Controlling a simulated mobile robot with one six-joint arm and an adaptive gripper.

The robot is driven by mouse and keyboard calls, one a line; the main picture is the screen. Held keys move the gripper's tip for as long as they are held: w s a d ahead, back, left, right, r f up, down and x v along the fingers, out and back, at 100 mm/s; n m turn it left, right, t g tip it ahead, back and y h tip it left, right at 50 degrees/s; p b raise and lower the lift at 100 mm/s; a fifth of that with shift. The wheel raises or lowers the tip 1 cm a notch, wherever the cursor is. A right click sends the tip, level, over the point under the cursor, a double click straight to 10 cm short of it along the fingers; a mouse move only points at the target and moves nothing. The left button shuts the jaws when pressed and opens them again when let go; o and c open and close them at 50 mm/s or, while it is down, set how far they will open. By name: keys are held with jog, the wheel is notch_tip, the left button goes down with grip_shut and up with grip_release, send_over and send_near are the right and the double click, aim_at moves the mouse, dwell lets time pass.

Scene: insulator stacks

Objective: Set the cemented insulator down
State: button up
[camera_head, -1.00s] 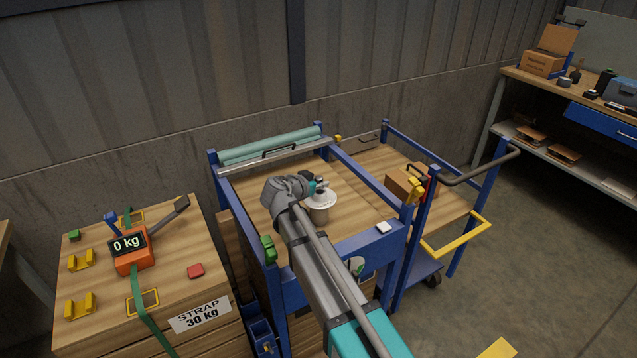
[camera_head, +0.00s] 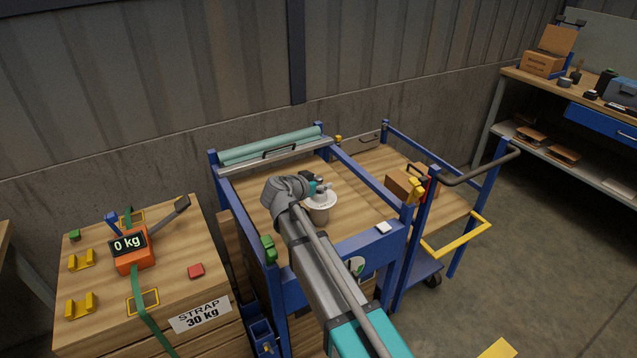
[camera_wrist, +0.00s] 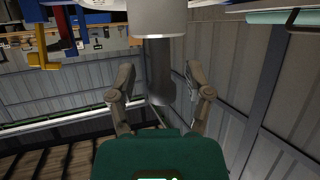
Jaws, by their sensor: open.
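The cemented insulator (camera_head: 319,213) stands upright on the wooden top of the blue cart (camera_head: 360,207). It has a wide white disc, a pale body below and a grey metal cap on top. My gripper (camera_head: 318,186) is at the cap, at the end of my arm. In the wrist view my gripper (camera_wrist: 159,72) has its two fingers spread apart. The dark grey stem of the insulator (camera_wrist: 160,68) lies between them with a gap on each side, its pale body at the top edge. My arm hides part of the cart top.
A teal roll (camera_head: 270,146) lies along the cart's back edge. A cardboard box (camera_head: 402,184) sits on the cart at right. Blue posts and rails surround the cart top.

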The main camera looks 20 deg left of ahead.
jog(key=p+v, duration=0.4)
jog(key=v, duration=0.8)
jog(key=shift+r, duration=0.15)
dwell(0.6)
jog(key=w+d+f+g+h, duration=0.1)
jog(key=d+f+g, duration=0.3)
jog(key=d, duration=0.9)
jog(key=w+d+f+g, duration=0.2)
jog(key=d+f+g, duration=0.1)
jog(key=d, duration=1.1)
jog(key=s+d+f+n+g+y, duration=0.1)
jog(key=s+d, duration=0.4)
jog(key=d, duration=0.5)
jog(key=s+d+f+n+g+y, duration=0.2)
jog(key=s+d+f+g+y, duration=0.1)
jog(key=d, duration=0.7)
jog(key=shift+s+d+f+n+g+y, duration=0.3)
jog(key=shift+s+g+y, duration=0.3)
jog(key=shift+s+g, duration=0.55)
jog(key=shift+s, duration=0.1)
